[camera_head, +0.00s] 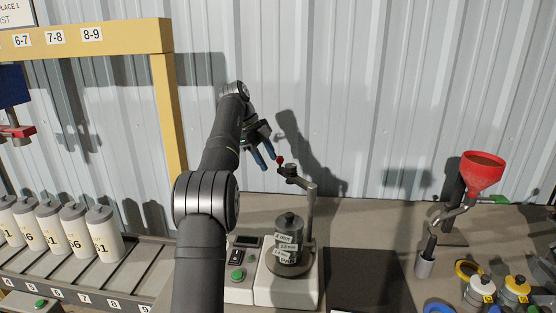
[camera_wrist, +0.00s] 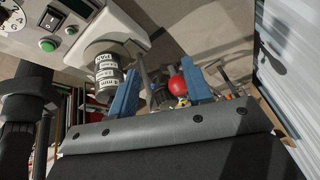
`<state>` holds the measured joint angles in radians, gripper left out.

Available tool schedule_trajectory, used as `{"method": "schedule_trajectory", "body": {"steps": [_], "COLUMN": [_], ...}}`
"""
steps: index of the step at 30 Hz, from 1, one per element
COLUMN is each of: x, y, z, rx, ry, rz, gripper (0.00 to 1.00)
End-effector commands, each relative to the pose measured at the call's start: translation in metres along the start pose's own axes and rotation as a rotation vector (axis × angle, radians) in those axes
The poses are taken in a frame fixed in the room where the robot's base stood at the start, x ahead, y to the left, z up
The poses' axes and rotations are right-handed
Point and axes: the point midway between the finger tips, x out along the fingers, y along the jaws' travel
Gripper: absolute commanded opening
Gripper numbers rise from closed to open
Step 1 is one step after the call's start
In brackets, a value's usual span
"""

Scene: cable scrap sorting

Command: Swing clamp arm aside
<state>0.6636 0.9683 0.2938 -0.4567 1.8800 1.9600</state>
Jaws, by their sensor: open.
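The canister (camera_wrist: 108,80) is left of the fingers there.
A control box (camera_head: 239,270) with a green button adjoins the machine. White cylinders (camera_head: 104,234) stand on a roller conveyor under a yellow frame (camera_head: 166,110) at left. A red funnel (camera_head: 483,172) on a stand and several small bottles are at right. A corrugated wall is behind.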

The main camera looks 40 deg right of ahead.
Motion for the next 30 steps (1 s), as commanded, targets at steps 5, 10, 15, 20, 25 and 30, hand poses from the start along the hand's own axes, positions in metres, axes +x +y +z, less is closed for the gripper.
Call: {"method": "schedule_trajectory", "body": {"steps": [5, 10, 15, 20, 25, 30], "x": [-0.018, -0.030, -0.035, -0.036, -0.036, -0.033], "y": [0.017, 0.028, 0.033, 0.034, 0.034, 0.031], "z": [0.035, 0.057, 0.068, 0.069, 0.069, 0.062], "rx": [-0.002, 0.000, 0.001, 0.002, 0.002, 0.002], "ry": [-0.001, 0.000, 0.000, 0.000, 0.000, 0.000], "rz": [-0.002, -0.001, -0.001, -0.001, -0.001, 0.000], "gripper": [0.46, 0.46, 0.46, 0.46, 0.46, 0.46]}}
